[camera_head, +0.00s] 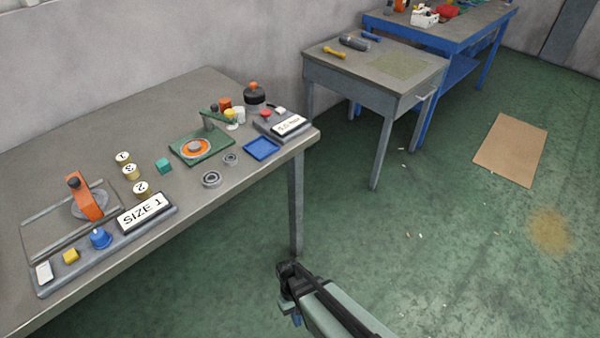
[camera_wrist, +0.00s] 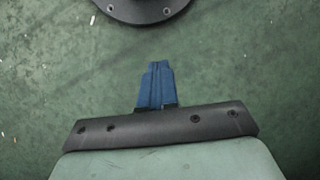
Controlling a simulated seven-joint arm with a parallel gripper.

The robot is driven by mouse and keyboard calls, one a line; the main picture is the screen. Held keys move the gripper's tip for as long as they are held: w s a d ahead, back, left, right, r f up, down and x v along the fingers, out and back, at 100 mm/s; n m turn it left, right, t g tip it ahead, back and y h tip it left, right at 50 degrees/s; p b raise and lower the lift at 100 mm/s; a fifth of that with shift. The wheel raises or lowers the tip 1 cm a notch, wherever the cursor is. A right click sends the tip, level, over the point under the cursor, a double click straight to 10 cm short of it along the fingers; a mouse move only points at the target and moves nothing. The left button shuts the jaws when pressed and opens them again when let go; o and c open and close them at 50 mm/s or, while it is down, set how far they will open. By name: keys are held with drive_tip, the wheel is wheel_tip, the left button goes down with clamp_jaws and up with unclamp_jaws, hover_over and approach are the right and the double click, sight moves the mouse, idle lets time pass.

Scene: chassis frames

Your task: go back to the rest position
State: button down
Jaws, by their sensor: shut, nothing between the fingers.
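My gripper (camera_wrist: 158,68) shows in the wrist view with its two blue fingers together and nothing between them. It hangs over bare green floor. In the head view the end of my arm is at the lower middle, in front of the long grey table (camera_head: 95,140) and apart from it. A small blue part of the gripper (camera_head: 297,320) shows there, and the fingertips are mostly hidden by the arm.
A smaller grey table (camera_head: 340,75) and a blue bench (camera_head: 440,40) stand behind. Cardboard (camera_head: 510,150) lies on otherwise open floor.

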drive_tip(key=s+d+f+m, duration=0.1)
drive_tip(key=s+d+m, duration=0.1)
drive_tip(key=s+d, duration=0.3)
drive_tip(key=s+d+m+g+y, duration=0.1)
drive_tip(key=s+d+m, duration=0.2)
drive_tip(key=d, duration=1)
drive_tip(key=s, duration=0.3)
drive_tip(key=shift+s+d+f+m+g, duration=0.15)
drive_tip(key=shift+s+f+m+g, duration=0.15)
drive_tip(key=shift+f, duration=0.1)
